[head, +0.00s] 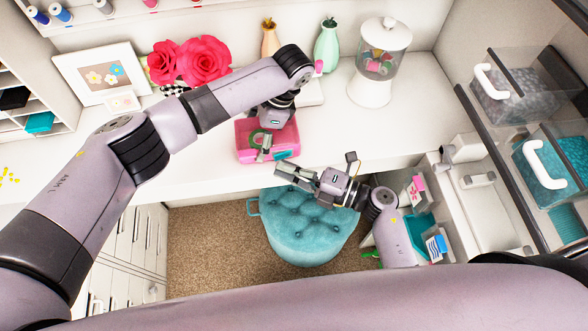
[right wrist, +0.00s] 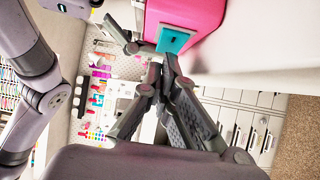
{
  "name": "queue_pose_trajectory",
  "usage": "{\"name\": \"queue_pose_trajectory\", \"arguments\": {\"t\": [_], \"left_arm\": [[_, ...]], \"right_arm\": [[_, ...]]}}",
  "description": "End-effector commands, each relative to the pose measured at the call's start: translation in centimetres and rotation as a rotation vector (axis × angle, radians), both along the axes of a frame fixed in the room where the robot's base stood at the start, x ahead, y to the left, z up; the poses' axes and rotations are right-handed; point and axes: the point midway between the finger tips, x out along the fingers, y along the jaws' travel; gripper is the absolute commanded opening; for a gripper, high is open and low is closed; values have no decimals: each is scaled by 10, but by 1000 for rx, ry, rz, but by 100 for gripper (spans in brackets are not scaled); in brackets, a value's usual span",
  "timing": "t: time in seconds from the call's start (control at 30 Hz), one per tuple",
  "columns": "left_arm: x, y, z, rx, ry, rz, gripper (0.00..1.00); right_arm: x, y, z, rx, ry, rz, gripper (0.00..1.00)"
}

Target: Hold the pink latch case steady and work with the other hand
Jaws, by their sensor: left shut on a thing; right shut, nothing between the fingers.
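The pink latch case (head: 285,137) lies on the white desk near its front edge. My left gripper (head: 264,147) reaches down over it from above and is shut on it; the exact contact is partly hidden by the gripper itself. My right gripper (head: 281,172) is shut and empty, just in front of the case, past the desk edge. In the right wrist view the case (right wrist: 198,12) shows a teal latch (right wrist: 174,40) on its front. The closed fingertips of my right gripper (right wrist: 163,68) are close to this latch; I cannot tell whether they touch it.
A teal tufted stool (head: 310,228) stands below the desk front. Red paper flowers (head: 200,62), a framed picture (head: 102,72) and a lidded jar (head: 379,62) stand farther back. Bins with white handles (head: 545,160) are at right. The desk right of the case is clear.

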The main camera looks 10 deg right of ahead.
Motion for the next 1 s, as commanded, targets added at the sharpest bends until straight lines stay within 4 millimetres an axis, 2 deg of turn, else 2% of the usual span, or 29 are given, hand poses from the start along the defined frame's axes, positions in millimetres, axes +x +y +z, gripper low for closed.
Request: {"name": "queue_pose_trajectory", "arguments": {"t": [0.27,0.43,0.67,0.83,1.0], "left_arm": [[-3,0,-4,0,8,-1,56],[-3,0,-4,0,8,-1,56],[-2,0,-4,0,8,0,56],[-2,0,-4,0,7,0,56],[-2,0,-4,0,6,0,56]], "right_arm": [[0,1,-1,1,1,-11,0],[5,6,-1,1,-1,-100,0],[5,4,-1,0,-1,-94,0],[-11,-7,-2,-4,1,-94,0],[-40,-25,-2,-3,2,-93,0]]}}
